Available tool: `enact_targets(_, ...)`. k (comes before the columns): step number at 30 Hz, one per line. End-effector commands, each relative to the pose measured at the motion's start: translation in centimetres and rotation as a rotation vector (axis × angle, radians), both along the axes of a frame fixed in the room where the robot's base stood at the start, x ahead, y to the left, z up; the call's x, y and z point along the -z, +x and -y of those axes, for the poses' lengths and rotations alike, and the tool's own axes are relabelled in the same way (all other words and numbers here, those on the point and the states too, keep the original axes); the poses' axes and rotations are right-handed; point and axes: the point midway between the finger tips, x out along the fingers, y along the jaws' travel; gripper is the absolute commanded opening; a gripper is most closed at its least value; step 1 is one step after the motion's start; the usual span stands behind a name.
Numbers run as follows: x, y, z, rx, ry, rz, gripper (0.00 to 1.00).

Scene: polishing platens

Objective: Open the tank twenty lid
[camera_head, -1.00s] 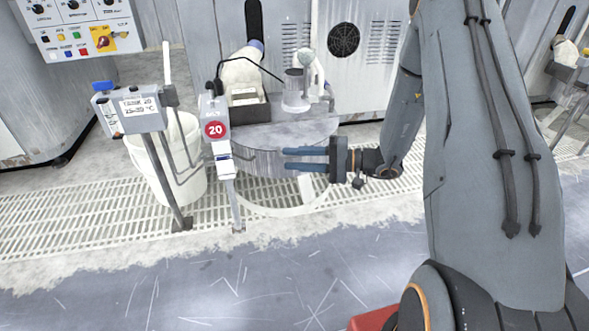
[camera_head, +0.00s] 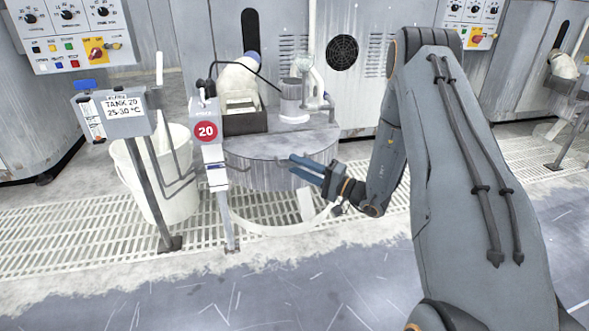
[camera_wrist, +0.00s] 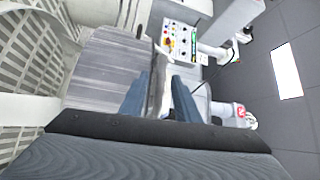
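Tank 20 is a round grey metal tank (camera_head: 262,176) with a flat top (camera_head: 262,143), marked by a red "20" badge (camera_head: 206,131) on a post at its left. The top looks closed; I cannot make out a separate lid edge or handle. My gripper (camera_head: 293,166) is in front of the tank's right side, below the top, with its blue fingers pointing up and left. In the wrist view my gripper (camera_wrist: 159,88) has its fingers apart, with the tank's grey side (camera_wrist: 105,72) beyond. A pale strip shows between the fingers; I cannot tell what it is or whether they touch anything.
A "TANK 20" sign (camera_head: 122,106) on a stand and a white bucket (camera_head: 150,195) are left of the tank. The grating and floor in front are clear.

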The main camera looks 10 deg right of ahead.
Motion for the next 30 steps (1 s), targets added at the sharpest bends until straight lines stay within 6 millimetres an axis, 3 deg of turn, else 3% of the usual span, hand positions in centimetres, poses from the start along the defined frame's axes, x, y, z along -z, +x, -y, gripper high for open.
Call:
enact_targets(13,-0.22,0.96,-1.03,0.0,0.001,-0.001,0.29)
enact_targets(19,-0.21,0.95,-1.03,0.0,0.001,-0.001,0.0)
enact_targets(30,-0.58,0.92,-0.45,0.006,0.001,-0.011,0.0)
